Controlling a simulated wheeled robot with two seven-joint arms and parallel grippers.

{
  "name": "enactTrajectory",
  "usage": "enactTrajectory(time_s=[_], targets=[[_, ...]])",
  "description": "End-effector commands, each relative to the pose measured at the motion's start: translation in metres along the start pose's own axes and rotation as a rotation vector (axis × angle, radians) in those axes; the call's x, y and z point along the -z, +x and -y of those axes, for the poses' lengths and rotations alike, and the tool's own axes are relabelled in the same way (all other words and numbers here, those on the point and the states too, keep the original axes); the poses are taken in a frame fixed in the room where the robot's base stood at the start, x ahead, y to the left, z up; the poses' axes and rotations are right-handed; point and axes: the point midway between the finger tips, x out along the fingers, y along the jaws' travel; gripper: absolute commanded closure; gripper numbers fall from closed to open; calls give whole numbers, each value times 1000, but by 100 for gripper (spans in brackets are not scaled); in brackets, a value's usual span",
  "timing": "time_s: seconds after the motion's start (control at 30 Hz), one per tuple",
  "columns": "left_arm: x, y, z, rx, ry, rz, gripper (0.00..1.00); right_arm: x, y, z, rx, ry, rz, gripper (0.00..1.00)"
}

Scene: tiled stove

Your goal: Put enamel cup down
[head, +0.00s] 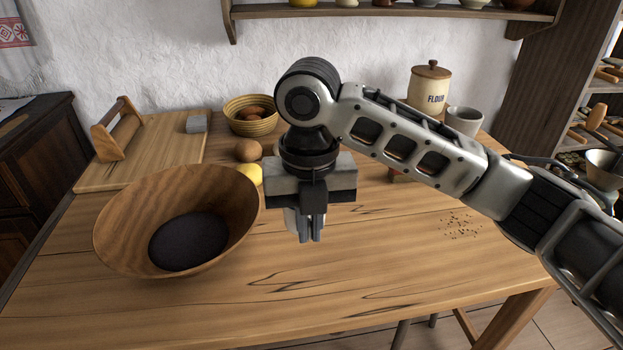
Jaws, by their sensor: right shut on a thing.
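My right gripper (309,238) hangs pointing down above the middle of the wooden table, with its jaws shut. A narrow pale strip (291,222) shows at the left side of the fingers. The rest of what the jaws hold is hidden by the fingers, and I cannot tell whether it is the enamel cup. A plain grey-white cup-like vessel (465,120) stands at the back right of the table, beyond my right arm; I cannot tell its material. My left gripper is out of view.
A large wooden bowl (120,220) with a dark inside bottom stands left of the gripper. Behind are a cutting board (170,150), a basket (240,124), a brown round thing (248,151), a yellow one and a flour jar (429,88). The table's front (400,285) is clear.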

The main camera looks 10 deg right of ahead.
Motion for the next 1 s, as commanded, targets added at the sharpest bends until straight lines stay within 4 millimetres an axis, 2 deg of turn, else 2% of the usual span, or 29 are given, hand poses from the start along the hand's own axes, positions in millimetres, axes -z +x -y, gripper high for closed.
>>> enactTrajectory(time_s=[0.17, 0.47, 0.6, 1.0], targets=[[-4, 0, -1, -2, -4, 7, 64, -11, 10, 18, 3, -37, -1, 100], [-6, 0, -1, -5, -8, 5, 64, -49, 43, 82, 3, -32, -1, 100], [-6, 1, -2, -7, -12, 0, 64, -59, 71, 98, 3, -36, -2, 100], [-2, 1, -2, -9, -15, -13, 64, -72, 102, 120, 3, -36, -1, 100]])
